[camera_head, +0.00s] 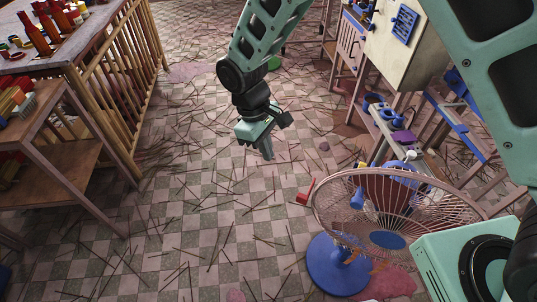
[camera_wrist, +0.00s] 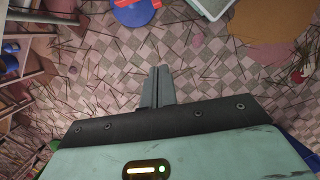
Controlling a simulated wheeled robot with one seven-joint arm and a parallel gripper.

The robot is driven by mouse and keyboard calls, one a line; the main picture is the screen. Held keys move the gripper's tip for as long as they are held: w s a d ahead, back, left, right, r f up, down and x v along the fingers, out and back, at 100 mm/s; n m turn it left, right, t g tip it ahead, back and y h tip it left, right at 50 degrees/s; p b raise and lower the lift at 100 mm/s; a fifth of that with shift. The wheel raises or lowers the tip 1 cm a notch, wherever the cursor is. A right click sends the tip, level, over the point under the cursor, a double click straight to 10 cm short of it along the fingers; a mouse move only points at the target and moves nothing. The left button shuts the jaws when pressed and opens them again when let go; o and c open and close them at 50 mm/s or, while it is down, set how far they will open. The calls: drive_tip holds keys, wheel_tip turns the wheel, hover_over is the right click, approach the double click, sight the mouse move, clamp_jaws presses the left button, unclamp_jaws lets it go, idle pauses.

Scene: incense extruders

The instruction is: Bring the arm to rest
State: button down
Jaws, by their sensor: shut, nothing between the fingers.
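My gripper (camera_head: 267,153) hangs over the open floor near the middle of the head view, pointing down. Its fingers are together and nothing is between them. In the wrist view the fingers (camera_wrist: 159,72) also show closed, over checkered floor. My arm comes in from the upper part of the head view, with a larger link at the right edge. The gripper touches nothing that I can see.
A wire-caged fan (camera_head: 338,262) with a blue base stands at lower right. A wooden table (camera_head: 80,48) with red bottles and a low shelf (camera_head: 62,152) are on the left. Thin sticks litter the checkered floor (camera_head: 200,225).

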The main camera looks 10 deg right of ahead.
idle(0.4)
drive_tip(key=s+d+r+m+y, duration=0.1)
drive_tip(key=s+d+r+y, duration=0.1)
drive_tip(key=s+r, duration=0.9)
drive_tip(key=s+d+r+m+t, duration=0.1)
drive_tip(key=s+d+r, duration=0.4)
drive_tip(key=s, duration=0.5)
drive_tip(key=shift+d+m+t+y, duration=0.4)
drive_tip(key=shift+r, duration=0.1)
